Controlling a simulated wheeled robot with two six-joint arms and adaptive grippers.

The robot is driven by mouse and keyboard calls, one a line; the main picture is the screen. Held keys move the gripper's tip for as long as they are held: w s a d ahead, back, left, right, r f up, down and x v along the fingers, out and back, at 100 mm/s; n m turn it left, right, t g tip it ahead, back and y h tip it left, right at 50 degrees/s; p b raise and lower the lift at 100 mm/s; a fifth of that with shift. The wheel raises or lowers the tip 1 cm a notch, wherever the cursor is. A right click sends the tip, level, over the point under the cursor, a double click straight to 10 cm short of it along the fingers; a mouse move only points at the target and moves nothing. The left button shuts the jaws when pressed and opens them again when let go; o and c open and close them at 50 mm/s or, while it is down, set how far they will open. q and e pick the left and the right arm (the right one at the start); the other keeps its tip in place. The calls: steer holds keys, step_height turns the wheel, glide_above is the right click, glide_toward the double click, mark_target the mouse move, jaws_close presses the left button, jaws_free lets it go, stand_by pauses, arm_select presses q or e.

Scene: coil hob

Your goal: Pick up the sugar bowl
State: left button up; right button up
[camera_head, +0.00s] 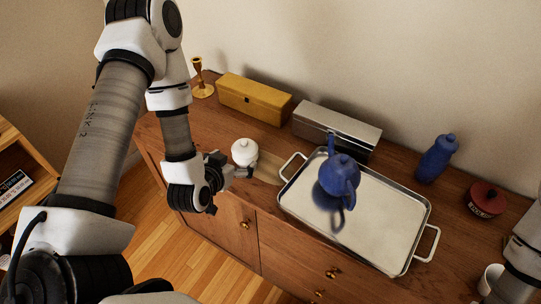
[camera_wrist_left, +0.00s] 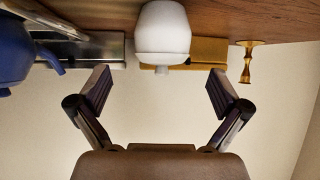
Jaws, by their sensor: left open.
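The sugar bowl (camera_head: 244,151) is white, round and lidded, and stands upright on the wooden sideboard, left of the tray. In the left wrist view, which is upside down, the sugar bowl (camera_wrist_left: 163,33) shows at top centre, beyond the fingertips and between their lines. My left gripper (camera_head: 243,172) is just on the near side of the bowl, low over the sideboard's front part. In the left wrist view my left gripper (camera_wrist_left: 158,88) is open, with nothing between its fingers. A piece of my right arm shows at the right edge; its gripper is out of view.
A metal tray (camera_head: 405,262) holds a blue teapot (camera_head: 340,175) to the right. Behind are a yellow box (camera_head: 254,98), a silver box (camera_head: 337,125) and a brass candlestick (camera_head: 199,78). A blue bottle (camera_head: 437,158), red pot (camera_head: 486,199) and white cup (camera_head: 490,279) stand right.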

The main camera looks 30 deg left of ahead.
mark_target(245, 150)
arm_select(q)
steer(key=shift+w+a+f, duration=0.15)
steer(key=shift+a, duration=0.1)
steer(key=shift+w, duration=0.1)
steer(key=p+x, duration=0.1)
steer(key=x, duration=0.6)
steer(key=shift+w+p, duration=0.25)
steer(key=shift+p, duration=0.15)
steer(key=c, duration=1.3)
arm_select(e)
steer(key=shift+r, duration=0.55)
